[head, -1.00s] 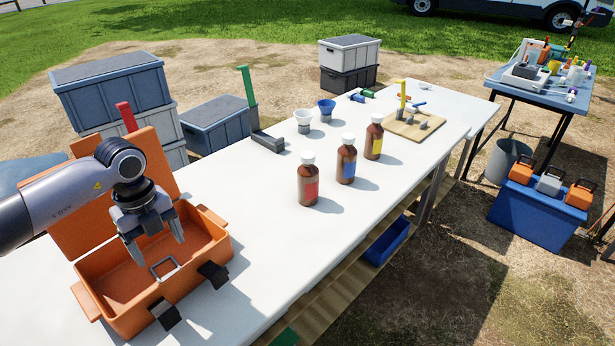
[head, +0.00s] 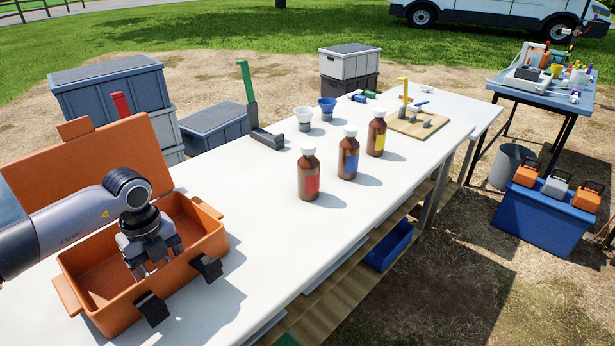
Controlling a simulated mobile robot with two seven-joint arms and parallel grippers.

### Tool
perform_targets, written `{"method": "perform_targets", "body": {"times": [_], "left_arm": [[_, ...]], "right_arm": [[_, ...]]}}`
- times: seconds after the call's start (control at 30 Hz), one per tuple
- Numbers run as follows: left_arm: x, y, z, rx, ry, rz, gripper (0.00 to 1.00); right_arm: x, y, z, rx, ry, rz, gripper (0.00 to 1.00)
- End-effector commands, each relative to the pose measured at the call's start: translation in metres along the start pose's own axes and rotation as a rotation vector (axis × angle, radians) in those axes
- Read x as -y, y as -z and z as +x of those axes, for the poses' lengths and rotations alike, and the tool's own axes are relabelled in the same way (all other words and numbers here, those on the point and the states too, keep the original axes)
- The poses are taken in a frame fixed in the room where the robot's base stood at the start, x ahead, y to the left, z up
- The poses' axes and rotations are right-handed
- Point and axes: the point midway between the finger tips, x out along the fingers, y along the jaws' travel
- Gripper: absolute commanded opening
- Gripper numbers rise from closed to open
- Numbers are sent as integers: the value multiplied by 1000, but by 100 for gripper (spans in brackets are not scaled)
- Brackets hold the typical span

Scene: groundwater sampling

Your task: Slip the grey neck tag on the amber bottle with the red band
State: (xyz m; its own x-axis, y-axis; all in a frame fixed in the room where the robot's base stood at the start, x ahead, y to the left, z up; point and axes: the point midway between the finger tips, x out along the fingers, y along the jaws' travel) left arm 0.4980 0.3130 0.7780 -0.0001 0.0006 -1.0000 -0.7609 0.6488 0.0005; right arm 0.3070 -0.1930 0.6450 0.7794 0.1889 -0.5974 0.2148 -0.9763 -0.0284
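The amber bottle with the red band (head: 308,178) stands upright with a white cap on the white table, nearest of three amber bottles. My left gripper (head: 140,270) points down inside the open orange box (head: 199,255), left of the bottles. Its fingertips are low in the box and dark against it. I cannot make out the grey neck tag; the gripper seems to hide it, and whether the fingers are shut on it is unclear. The red-band bottle's neck is bare. My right gripper is not in view.
The bottles with a blue band (head: 348,160) and a yellow band (head: 376,138) stand behind. Two funnels (head: 328,104), a green-handled stand (head: 249,95) and a wooden board (head: 415,124) are farther back. The box's raised lid (head: 85,165) stands behind my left arm. The table's front is clear.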

Motion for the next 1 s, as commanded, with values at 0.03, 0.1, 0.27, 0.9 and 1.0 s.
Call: {"method": "perform_targets", "body": {"times": [0.03,0.1,0.27,0.9,1.0], "left_arm": [[0,0,0,0,0,0,77],[0,0,0,0,0,0,73],[0,0,0,0,0,1,31],[0,0,-37,0,1,0,30],[0,0,-45,0,2,0,30]], "right_arm": [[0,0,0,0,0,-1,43],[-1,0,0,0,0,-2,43],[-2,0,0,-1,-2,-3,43],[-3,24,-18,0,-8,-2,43],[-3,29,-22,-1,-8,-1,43]]}}
